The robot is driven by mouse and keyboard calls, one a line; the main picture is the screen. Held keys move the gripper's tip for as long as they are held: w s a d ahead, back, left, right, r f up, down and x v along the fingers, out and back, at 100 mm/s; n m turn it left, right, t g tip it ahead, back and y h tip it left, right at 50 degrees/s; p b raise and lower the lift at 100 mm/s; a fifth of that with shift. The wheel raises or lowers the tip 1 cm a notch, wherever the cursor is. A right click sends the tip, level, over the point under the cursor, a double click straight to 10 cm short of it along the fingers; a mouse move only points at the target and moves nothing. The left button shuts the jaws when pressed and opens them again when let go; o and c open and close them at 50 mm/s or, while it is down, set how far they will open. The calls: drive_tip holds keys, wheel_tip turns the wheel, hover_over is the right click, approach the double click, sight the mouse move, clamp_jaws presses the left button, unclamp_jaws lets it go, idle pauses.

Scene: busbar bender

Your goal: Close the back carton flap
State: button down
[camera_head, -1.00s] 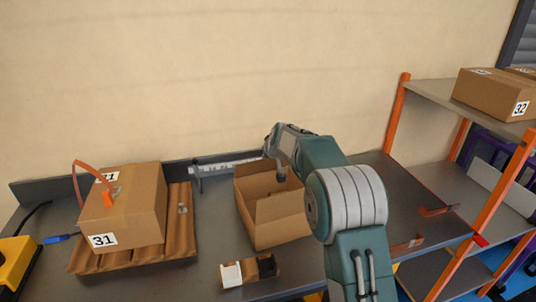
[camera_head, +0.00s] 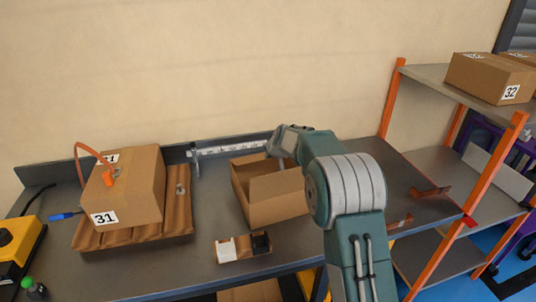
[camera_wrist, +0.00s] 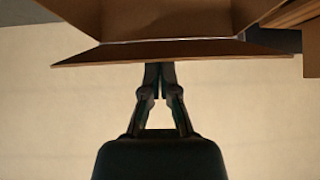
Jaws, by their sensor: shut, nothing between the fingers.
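The open brown carton (camera_head: 272,205) stands on the grey workbench, right of the middle. In the wrist view its inside (camera_wrist: 170,18) shows at the top, and the back flap (camera_wrist: 175,50) runs across as a strip sticking outward from the rim. My gripper (camera_wrist: 160,68) is shut and empty. Its fingertips are at the outer edge of the back flap, near its middle; I cannot tell whether they touch. In the head view my arm reaches over the carton's right side to its back, and the fingertips are not clearly visible.
Box 31 (camera_head: 128,190) lies on a corrugated brown pad (camera_head: 180,215) to the left. A small parts tray (camera_head: 243,248) is in front of the carton. A metal ruler rail (camera_head: 228,149) runs behind. An orange-post shelf (camera_head: 392,100) with box 32 (camera_head: 490,78) stands right.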

drive_tip(key=shift+a, duration=0.25)
